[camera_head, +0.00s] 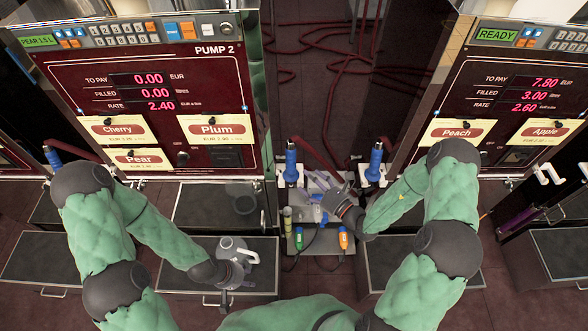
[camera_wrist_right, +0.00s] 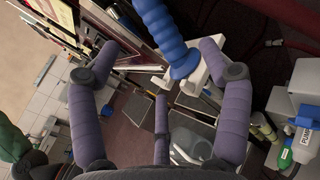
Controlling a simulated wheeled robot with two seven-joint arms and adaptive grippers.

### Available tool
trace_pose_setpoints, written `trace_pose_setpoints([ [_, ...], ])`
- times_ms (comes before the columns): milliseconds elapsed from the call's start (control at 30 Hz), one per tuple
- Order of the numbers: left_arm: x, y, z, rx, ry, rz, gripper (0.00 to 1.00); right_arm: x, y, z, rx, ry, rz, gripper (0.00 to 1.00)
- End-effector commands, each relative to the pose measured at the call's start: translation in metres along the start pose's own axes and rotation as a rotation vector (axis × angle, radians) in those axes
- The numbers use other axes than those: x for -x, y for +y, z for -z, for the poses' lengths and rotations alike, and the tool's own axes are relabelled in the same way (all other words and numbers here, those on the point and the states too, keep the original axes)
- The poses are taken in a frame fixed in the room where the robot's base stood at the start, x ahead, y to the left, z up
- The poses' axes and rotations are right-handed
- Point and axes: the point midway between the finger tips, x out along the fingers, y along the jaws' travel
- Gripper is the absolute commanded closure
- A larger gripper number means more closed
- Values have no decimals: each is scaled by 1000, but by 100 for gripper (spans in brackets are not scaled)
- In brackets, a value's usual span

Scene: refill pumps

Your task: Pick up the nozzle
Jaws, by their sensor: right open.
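A nozzle with a blue ribbed grip (camera_head: 290,162) stands upright in a white holder at pump 2's right side. A second blue nozzle (camera_head: 375,162) stands in a holder beside the right pump. In the right wrist view a blue nozzle (camera_wrist_right: 165,35) rises from its white holder, ahead of and between my spread fingers; it appears to be pump 2's. My right gripper (camera_head: 336,198) is open and empty, to the right of that nozzle; its fingers also show in the wrist view (camera_wrist_right: 158,52). My left gripper (camera_head: 222,272) is at a grey jug (camera_head: 238,250); its grip is unclear.
The jug stands on a dark low platform (camera_head: 180,278). Dark red hoses (camera_head: 340,70) lie on the floor behind. Pump 2 (camera_head: 150,95) rises at the left.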

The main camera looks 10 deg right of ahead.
Motion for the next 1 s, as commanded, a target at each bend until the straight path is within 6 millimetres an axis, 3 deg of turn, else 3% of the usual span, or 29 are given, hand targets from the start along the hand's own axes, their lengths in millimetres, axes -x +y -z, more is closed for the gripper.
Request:
trace_pose_setpoints([
  [233, -6, -2, 0, 0, 0, 0, 60, -37, 2, 1, 2, 1, -6, 22],
  [533, -11, -4, 0, 0, 0, 0, 60, -58, 2, -2, 1, 1, -6, 22],
  [800, -20, -7, 1, 0, 0, 0, 60, -94, 2, -8, 0, 2, -6, 22],
  [1000, -20, -7, 1, 0, 0, 0, 60, -101, 2, -9, -1, 3, -5, 22],
])
